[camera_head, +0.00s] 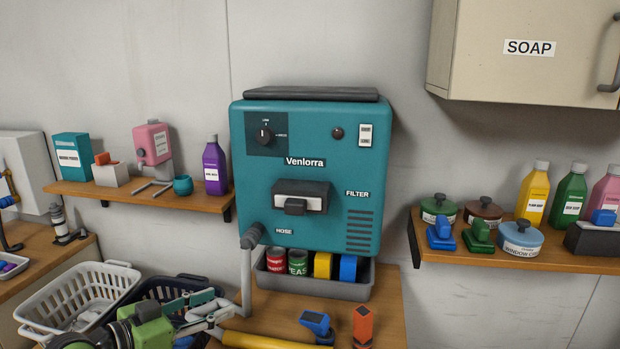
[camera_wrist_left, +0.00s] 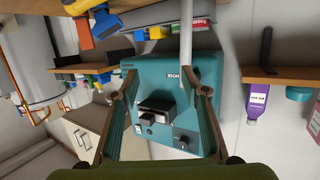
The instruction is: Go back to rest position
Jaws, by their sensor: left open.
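My left gripper (camera_head: 222,300) comes in from the lower left in the head view, in front of the baskets and low beside the grey pipe. Its fingers are apart and nothing is between them. In the left wrist view the open gripper (camera_wrist_left: 162,92) frames the teal Venlorra machine (camera_wrist_left: 165,125), which lies beyond the fingers in a turned picture. The machine (camera_head: 270,165) hangs on the wall in the middle of the head view. My right gripper does not show in either view.
A white basket (camera_head: 85,292) and a dark basket lie around my left gripper. The grey pipe (camera_head: 246,275) stands close to its fingertips. A yellow tube (camera_head: 270,341), a blue-headed tool (camera_head: 316,322) and an orange tool (camera_head: 362,322) are on the wooden counter. Shelves with bottles flank the machine.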

